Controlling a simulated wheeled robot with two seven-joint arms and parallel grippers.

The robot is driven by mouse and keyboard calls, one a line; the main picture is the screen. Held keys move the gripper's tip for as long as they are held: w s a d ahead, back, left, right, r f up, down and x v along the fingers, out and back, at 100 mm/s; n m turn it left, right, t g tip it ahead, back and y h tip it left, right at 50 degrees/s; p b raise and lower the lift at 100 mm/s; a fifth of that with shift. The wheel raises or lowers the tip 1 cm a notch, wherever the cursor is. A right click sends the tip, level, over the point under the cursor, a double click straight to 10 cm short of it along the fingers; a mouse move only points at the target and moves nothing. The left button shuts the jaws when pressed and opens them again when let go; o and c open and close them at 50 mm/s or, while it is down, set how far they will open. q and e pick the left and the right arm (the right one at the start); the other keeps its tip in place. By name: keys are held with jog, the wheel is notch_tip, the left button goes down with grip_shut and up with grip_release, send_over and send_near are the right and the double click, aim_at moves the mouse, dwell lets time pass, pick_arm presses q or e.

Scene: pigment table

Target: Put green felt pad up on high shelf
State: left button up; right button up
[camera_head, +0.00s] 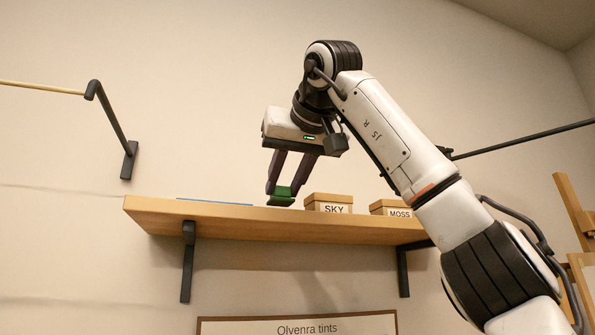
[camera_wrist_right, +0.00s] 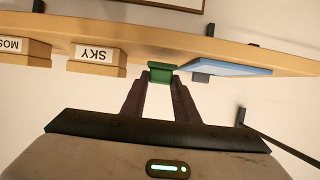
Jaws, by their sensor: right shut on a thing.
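The green felt pad (camera_head: 282,196) is between the fingertips of my right gripper (camera_head: 284,186), which is shut on it. In the head view the pad is at the level of the high shelf (camera_head: 275,222), just above its front edge and left of the SKY box. The right wrist view also shows the pad (camera_wrist_right: 161,74) between the fingers, against the shelf (camera_wrist_right: 130,50). Whether the pad touches the shelf top I cannot tell. My left gripper is not in view.
A box labelled SKY (camera_head: 330,203) and a box labelled MOSS (camera_head: 390,207) stand on the shelf right of the pad. A flat blue thing (camera_head: 213,202) lies on the shelf to the left. Black brackets (camera_head: 188,260) hold the shelf. A framed sign (camera_head: 300,328) hangs below.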

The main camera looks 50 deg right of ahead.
jog(key=shift+f+b, duration=0.45)
jog(key=shift+f, duration=0.4)
dwell(0.3)
jog(key=o, duration=1.2)
jog(key=shift+s, duration=0.1)
jog(key=v, duration=1)
jog(key=shift+s+a, duration=0.1)
